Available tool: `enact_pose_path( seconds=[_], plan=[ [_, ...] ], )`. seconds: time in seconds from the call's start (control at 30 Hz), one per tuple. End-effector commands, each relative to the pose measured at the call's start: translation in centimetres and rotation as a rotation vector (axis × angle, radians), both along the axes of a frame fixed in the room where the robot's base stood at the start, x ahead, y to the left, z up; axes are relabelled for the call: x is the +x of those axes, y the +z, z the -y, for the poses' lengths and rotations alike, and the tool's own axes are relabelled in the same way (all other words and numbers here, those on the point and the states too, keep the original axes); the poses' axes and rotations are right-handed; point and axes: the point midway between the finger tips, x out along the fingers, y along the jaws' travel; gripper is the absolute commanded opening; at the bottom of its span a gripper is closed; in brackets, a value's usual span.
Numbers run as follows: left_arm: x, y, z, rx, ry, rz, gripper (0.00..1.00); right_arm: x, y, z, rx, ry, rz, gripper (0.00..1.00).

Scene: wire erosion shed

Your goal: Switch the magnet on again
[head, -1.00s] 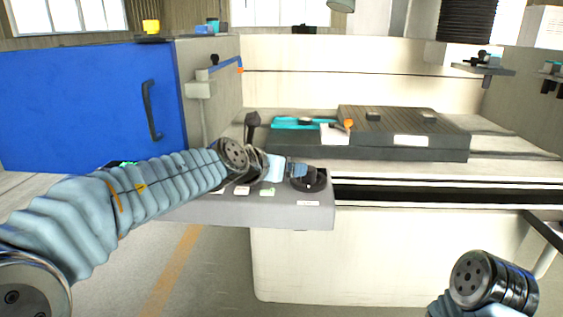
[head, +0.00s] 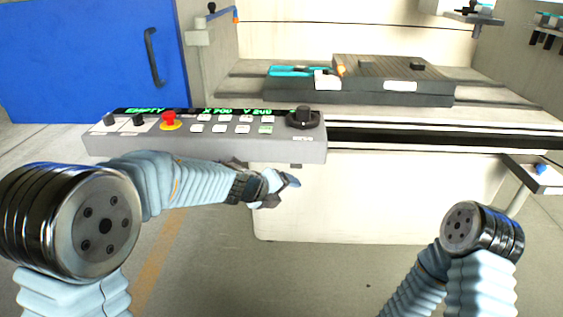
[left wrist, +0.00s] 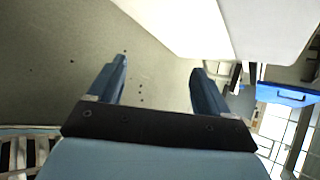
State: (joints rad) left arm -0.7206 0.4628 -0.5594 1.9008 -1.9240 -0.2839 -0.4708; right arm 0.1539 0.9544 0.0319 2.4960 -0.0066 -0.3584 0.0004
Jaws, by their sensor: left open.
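A dark ribbed block (head: 385,72), which looks like the magnet chuck, lies on the machine bed in the head view. An orange piece (head: 341,70) stands upright at its left edge. A grey control panel (head: 205,148) is in front, with a black knob (head: 303,117) at its right end, a red button (head: 169,120) and several white keys. My left gripper (head: 287,189) is below the panel's front edge, apart from the knob. The left wrist view shows its fingers (left wrist: 160,80) spread with nothing between them. My right arm is at lower right; its gripper is out of sight.
A teal piece (head: 298,71) and a white card (head: 327,79) are at the block's left. The panel display (head: 150,110) shows green text, "EMPTY" at its left. A blue cabinet door (head: 90,75) stands at left. A small tray (head: 535,175) is at right.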

Motion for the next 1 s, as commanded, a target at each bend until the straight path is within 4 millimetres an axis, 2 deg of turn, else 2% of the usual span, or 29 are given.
enact_pose_path(
  seconds=[0.03,0.17,0.27,0.37,0.4,0.5,0.6,0.7,0.83,1.0],
  plan=[
    [-0.5,-2.4,-0.3,-0.053,0.059,-0.079,0.79,0.0,0.0,0.0,0.000,0.000,0.000,0.00],
    [-2.2,-8.7,-1.1,-0.235,0.272,-0.310,0.79,0.0,0.0,0.0,0.000,0.000,0.000,0.00],
    [-4.7,-14.7,-2.1,-0.406,0.518,-0.539,0.79,0.0,0.0,0.0,0.000,0.000,0.000,0.00],
    [-9.0,-21.9,-3.6,-0.613,0.889,-0.819,0.79,0.0,0.0,0.0,0.000,0.000,0.000,0.00],
    [-11.2,-24.6,-4.3,-0.694,1.067,-0.931,0.79,0.0,0.0,0.0,0.000,0.000,0.000,0.00],
    [-16.9,-29.9,-5.6,-0.857,1.509,-1.153,0.79,0.0,0.0,0.0,0.000,0.000,0.000,0.00],
    [-22.2,-33.0,-6.3,-0.953,1.893,-1.287,0.79,0.0,0.0,0.0,0.000,0.000,0.000,0.00],
    [-26.1,-34.6,-6.7,-0.995,2.177,-1.352,0.79,0.0,0.0,0.0,0.000,0.000,0.000,0.00],
    [-28.7,-35.3,-6.8,-1.011,2.373,-1.378,0.79,0.0,0.0,0.0,0.000,0.000,0.000,0.00],
    [-29.2,-35.4,-6.8,-1.015,2.416,-1.378,0.79,0.0,0.0,0.0,0.000,0.000,0.000,0.00]
  ],
)
